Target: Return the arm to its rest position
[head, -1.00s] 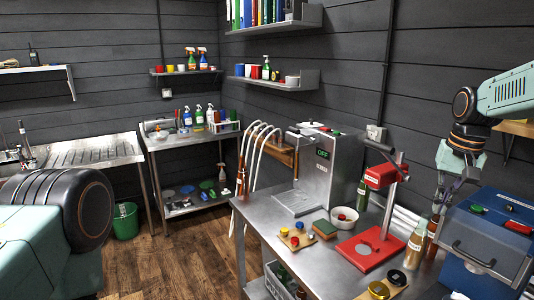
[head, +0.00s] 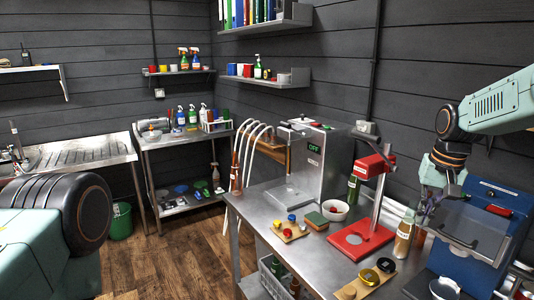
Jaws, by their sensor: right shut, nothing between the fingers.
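My right arm comes in from the right edge. Its gripper (head: 426,208) points down, shut and empty, in front of the blue machine (head: 508,200) and above the right end of the steel bench (head: 272,210). A brown bottle with a pale label (head: 403,238) stands just below and left of the fingers in the picture; I cannot tell whether they touch it. My left gripper is out of view; only a dark joint and pale housing of my left arm show at lower left.
A side table (head: 182,141) and green bucket (head: 119,222) stand farther back.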

